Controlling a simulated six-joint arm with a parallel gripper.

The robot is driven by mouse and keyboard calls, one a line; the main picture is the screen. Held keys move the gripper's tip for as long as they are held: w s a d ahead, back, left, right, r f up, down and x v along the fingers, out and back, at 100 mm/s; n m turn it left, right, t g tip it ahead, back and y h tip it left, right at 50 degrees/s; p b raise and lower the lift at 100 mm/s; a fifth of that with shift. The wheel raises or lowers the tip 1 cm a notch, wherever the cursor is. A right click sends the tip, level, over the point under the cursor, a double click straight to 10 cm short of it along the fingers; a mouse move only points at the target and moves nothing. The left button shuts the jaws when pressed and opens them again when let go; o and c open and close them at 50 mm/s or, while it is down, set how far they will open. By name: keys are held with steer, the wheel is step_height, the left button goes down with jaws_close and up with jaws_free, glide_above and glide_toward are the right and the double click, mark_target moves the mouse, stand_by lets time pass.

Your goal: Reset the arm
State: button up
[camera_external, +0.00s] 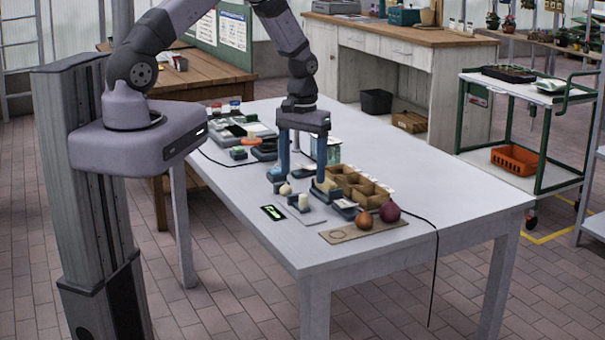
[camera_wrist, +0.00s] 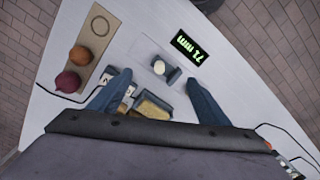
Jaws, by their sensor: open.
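My gripper (camera_external: 300,178) is over the white table (camera_external: 440,205), pointing down with its two blue fingers wide apart. In the wrist view my gripper (camera_wrist: 158,78) shows nothing clasped between the fingers. The display (camera_external: 271,212) also shows near the table's front edge.
A brown compartment box (camera_external: 357,188) stands just right of my gripper. Trays and jars (camera_external: 235,118) crowd the table's far left. A black cable (camera_external: 435,260) hangs over the right front edge. The table's right side is clear. A green cart (camera_external: 525,90) stands beyond it.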

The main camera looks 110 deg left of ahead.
stand_by(0.3)
steer(key=shift+m, duration=0.3)
steer(key=s+d+r+m+g+h, duration=0.1)
steer(key=s+d+m+h, duration=0.1)
steer(key=s+d, duration=0.35)
steer(key=s+d+m+g+h, duration=0.1)
steer(key=s+d, duration=0.2)
steer(key=d, duration=0.6)
steer(key=w+d+r+m+y, duration=0.1)
steer(key=w+d+r+m, duration=0.1)
steer(key=d, duration=0.4)
steer(key=w+d+r+m+t+y+b, duration=0.1)
steer(key=w+d+r+m, duration=0.1)
steer(key=d+r+m, duration=0.3)
steer(key=w+d+r+m+t+y, duration=0.1)
steer(key=w+d+r+m, duration=0.2)
steer(key=d, duration=0.6)
steer(key=shift+d+r+m, duration=0.2)
steer(key=shift+r+m, duration=0.5)
steer(key=shift+r, duration=0.2)
steer(key=shift+a, duration=0.15)
